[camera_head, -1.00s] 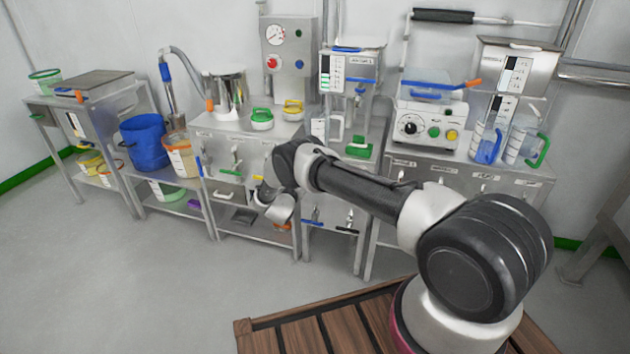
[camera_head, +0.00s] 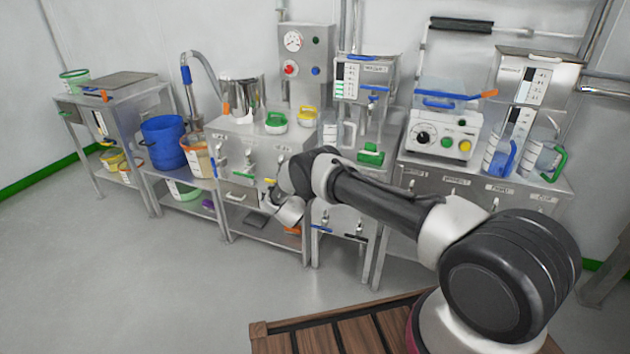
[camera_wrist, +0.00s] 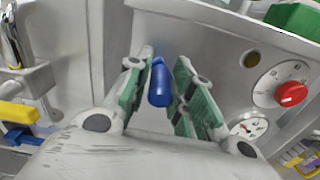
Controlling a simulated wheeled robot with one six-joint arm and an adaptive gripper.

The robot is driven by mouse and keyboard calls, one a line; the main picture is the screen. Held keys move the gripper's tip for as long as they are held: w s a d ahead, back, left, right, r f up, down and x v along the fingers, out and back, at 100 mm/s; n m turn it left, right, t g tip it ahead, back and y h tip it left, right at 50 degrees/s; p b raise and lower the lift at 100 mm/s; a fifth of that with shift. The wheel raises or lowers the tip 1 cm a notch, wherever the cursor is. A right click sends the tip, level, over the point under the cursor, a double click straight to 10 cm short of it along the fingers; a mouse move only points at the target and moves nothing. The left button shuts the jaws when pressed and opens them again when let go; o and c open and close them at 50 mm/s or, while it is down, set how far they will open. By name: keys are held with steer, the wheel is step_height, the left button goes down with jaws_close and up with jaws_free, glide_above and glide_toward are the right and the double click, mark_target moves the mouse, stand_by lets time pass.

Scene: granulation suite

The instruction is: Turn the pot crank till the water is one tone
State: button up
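A steel pot (camera_head: 241,92) stands on the middle counter in the head view. I cannot make out a crank on it, and its water is hidden. My gripper (camera_head: 268,203) is low in front of the cabinets, its fingers too small to read there. In the wrist view my gripper (camera_wrist: 167,92) is open, with its two green-padded fingers apart. A blue handle (camera_wrist: 160,84) shows between the fingers, nearer the left one, with a gap on the right. I cannot tell whether it touches the left finger, or whether it belongs to the pot.
In the wrist view a grey cabinet face (camera_wrist: 215,45) carries a red knob (camera_wrist: 291,93) and a gauge (camera_wrist: 249,127) at right. A steel fitting with a yellow handle (camera_wrist: 18,113) is at left. A blue bucket (camera_head: 165,140) stands left of the middle counter. The floor (camera_head: 130,270) is clear.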

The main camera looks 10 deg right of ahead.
steer(key=shift+o, duration=1)
steer(key=shift+f, duration=0.1)
steer(key=v, duration=1.2)
